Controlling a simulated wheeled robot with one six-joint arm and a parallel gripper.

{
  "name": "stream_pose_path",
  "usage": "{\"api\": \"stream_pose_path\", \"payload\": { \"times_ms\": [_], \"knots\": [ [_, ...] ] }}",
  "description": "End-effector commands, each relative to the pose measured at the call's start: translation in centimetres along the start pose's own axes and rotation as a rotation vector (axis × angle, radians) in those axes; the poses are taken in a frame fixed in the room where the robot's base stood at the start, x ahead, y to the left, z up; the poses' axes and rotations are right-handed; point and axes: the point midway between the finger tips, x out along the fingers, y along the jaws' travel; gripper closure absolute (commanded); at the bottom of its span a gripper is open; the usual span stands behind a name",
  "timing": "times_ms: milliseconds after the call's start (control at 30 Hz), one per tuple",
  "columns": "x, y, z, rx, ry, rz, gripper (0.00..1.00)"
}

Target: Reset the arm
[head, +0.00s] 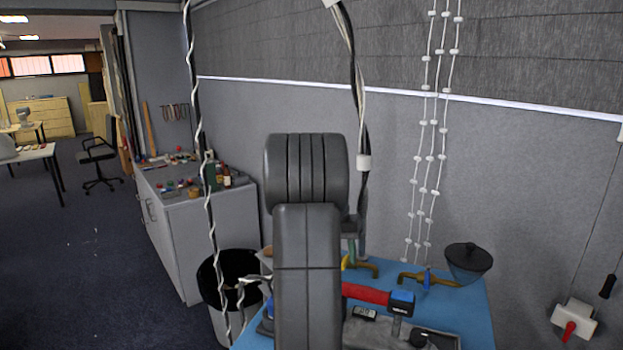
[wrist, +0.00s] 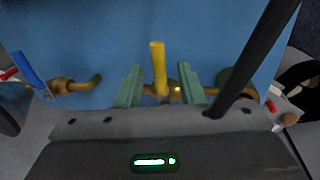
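My arm (head: 307,240) fills the middle of the head view, with its dark grey links folded over the blue tabletop (head: 470,300). A brass valve with an upright yellow handle (wrist: 158,66) shows between the fingers, with gaps on both sides of the handle. I cannot tell how far beyond the fingertips it is. Part of a yellow handle also shows beside my arm in the head view (head: 346,262).
A brass tap with a blue handle (head: 428,278), a dark bowl-like piece (head: 468,262) and a red-handled tool (head: 366,293) are on the blue top. A bin (head: 212,290) and a cluttered cabinet (head: 185,240) stand left. Cables hang close to my arm. Open floor lies far left.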

Motion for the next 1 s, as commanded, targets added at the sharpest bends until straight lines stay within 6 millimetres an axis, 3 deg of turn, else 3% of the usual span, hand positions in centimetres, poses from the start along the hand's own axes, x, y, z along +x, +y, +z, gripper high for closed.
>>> {"api": "stream_pose_path", "payload": {
  "times_ms": [300,467,1000],
  "knots": [
    [-0.1,0.0,0.0,-0.002,0.001,0.0,0.65],
    [-1.2,-0.1,-0.1,0.008,0.001,-0.001,0.65],
    [-11.2,-0.1,-0.1,0.007,0.004,-0.002,0.65]
  ]
}}
